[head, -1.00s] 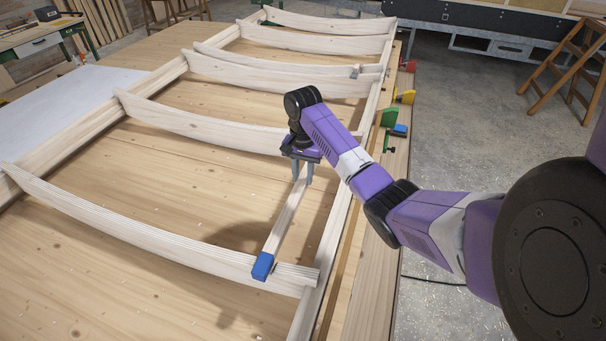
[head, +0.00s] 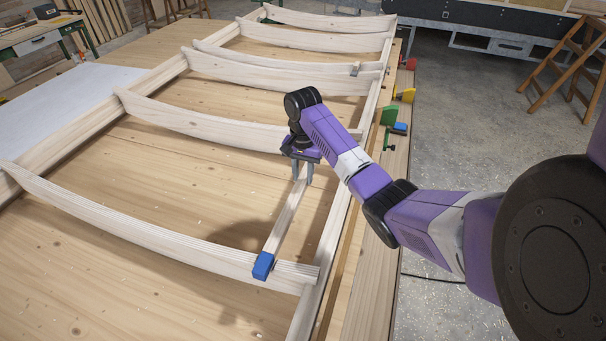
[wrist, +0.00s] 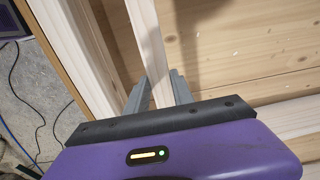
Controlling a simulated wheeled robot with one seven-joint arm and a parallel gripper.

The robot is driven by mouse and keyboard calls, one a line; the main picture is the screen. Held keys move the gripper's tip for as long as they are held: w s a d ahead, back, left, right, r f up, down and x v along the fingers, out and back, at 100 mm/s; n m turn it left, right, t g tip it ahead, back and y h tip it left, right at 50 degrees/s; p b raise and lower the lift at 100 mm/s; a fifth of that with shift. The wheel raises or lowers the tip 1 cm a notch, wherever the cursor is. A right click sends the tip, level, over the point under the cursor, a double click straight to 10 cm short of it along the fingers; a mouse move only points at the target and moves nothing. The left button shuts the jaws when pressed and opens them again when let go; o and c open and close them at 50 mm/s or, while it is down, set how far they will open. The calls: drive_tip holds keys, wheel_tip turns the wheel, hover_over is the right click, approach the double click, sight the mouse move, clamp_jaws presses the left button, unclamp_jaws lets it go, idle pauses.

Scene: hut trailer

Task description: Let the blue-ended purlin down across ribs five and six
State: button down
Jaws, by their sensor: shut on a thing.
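The purlin (head: 285,221) is a pale, narrow strip with a blue block on its near end (head: 263,265). My gripper (head: 302,178) is shut on it toward its far part, and both fingers flank the strip in the wrist view (wrist: 157,94). The blue end is at the top edge of the nearest curved rib (head: 150,228), near that rib's right end. I cannot tell whether it touches the rib. The second rib (head: 190,122) lies behind my gripper. My gripper and wrist hide the purlin's far end.
The ribs sit between long side rails (head: 330,232) on a wooden bench top (head: 130,300). Red, yellow and green clamps (head: 389,116) line the right edge.

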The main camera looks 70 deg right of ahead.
sight(303, 178)
drive_tip(key=shift+f, duration=0.2)
drive_tip(key=c, duration=1)
unclamp_jaws()
drive_tip(key=shift+f, duration=0.1)
wheel_tip(303, 178, up, 8)
drive_tip(key=shift+p, duration=0.5)
